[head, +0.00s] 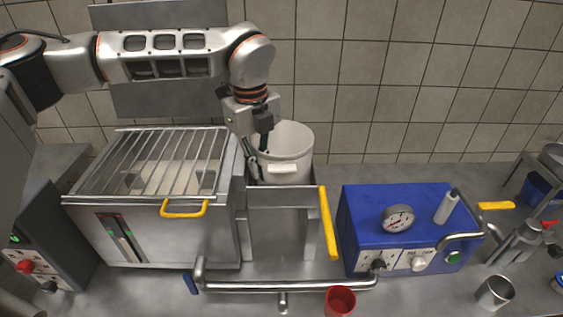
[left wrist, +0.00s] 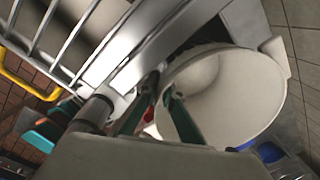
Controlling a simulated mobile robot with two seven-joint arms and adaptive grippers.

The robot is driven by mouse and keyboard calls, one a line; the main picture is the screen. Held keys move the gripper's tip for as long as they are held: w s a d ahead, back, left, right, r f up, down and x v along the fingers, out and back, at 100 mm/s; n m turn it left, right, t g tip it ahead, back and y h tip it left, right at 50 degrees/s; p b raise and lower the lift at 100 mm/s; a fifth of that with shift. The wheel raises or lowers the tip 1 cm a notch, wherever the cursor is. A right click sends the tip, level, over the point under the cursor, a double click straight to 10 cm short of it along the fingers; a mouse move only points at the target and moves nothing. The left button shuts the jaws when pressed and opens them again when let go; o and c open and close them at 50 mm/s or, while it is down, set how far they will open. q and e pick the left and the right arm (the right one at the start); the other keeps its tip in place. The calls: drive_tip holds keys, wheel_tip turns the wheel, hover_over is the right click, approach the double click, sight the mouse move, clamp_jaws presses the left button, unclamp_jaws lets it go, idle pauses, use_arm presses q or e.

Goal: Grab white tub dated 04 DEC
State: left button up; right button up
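A white round tub (head: 291,140) stands upright behind a steel front panel, between the grated box and the blue box. A pale label sits low on its front; its date is too small to read. In the left wrist view the open, empty-looking mouth of the tub (left wrist: 235,95) fills the right half. My left gripper (head: 256,158) is at the tub's left rim, pointing down. In the wrist view its green-padded fingers (left wrist: 153,112) are spread apart, one overlapping the tub's mouth and one to the left of it. Contact cannot be told. My right gripper is not in view.
A steel box with a wire grate (head: 160,165) and yellow handle stands left of the tub. A blue box (head: 385,225) with a gauge stands right. A yellow lever (head: 328,225), a steel rail (head: 290,287) and a red cup (head: 340,300) are in front.

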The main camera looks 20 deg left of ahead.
use_arm(q)
drive_tip(key=shift+f, duration=1.2)
clamp_jaws()
drive_tip(key=shift+w, duration=0.1)
drive_tip(key=shift+r, duration=0.1)
